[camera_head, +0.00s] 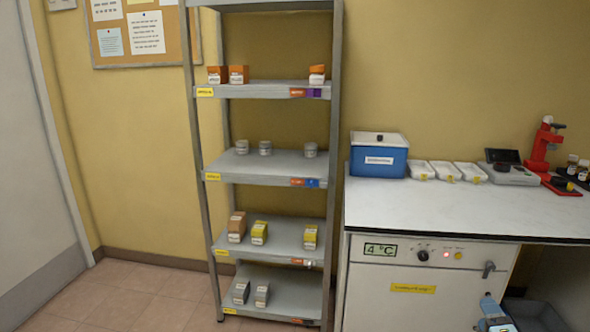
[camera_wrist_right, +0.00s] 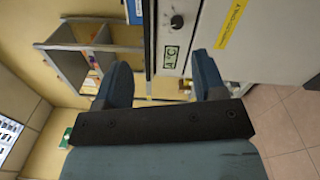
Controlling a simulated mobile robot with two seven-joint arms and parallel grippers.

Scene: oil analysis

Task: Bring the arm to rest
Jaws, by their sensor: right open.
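My right gripper (camera_head: 492,312) shows at the bottom right of the head view, in front of the white cabinet (camera_head: 395,295) and below the counter. Only a small blue-grey part of it is visible there. In the right wrist view the right gripper (camera_wrist_right: 163,82) has its two blue fingers wide apart with nothing between them. The cabinet front with its dial and display lies beyond the fingers. My left gripper is in neither view.
A grey shelf rack (camera_head: 262,90) holds small boxes and jars. The counter (camera_head: 440,208) carries a blue cooler box (camera_head: 378,160), white trays (camera_head: 445,171), a scale (camera_head: 512,172) and a red device (camera_head: 543,145). A dark bin (camera_head: 535,313) stands at lower right. Floor at left is clear.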

